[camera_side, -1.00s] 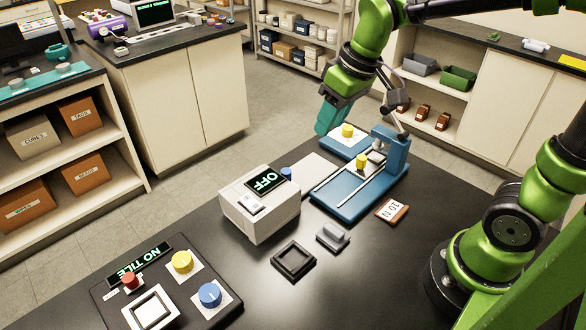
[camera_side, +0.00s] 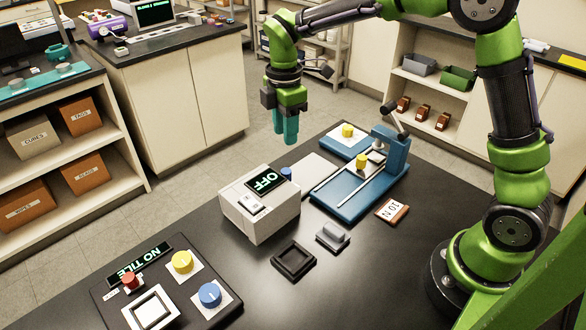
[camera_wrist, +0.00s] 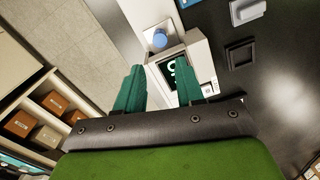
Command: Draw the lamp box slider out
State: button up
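The lamp box (camera_side: 262,220) is a white block with a dark "OFF" display on top, on the black bench. A blue knob (camera_side: 286,173) shows at its far edge, partly hidden by the box; I take it to be the slider's knob. In the wrist view the blue knob (camera_wrist: 160,40) stands on a white square at one end of the lamp box (camera_wrist: 196,52). My gripper (camera_side: 285,142) hangs fingers down above the far end of the box, touching nothing. In the wrist view the teal fingers of my gripper (camera_wrist: 160,76) are apart and empty.
A pale flat plate (camera_side: 312,168) lies behind the box. A blue stand (camera_side: 390,155) with a lever and yellow knobs is to its right. A black square frame (camera_side: 293,260) and a grey block (camera_side: 333,236) lie in front. A button panel (camera_side: 200,320) is at front left.

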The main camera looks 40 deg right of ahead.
aim_at(287, 170)
notch_tip(287, 170, down, 12)
jog(key=shift+r, duration=0.1)
dwell(0.4)
grip_shut()
jog(key=shift+d, duration=0.1)
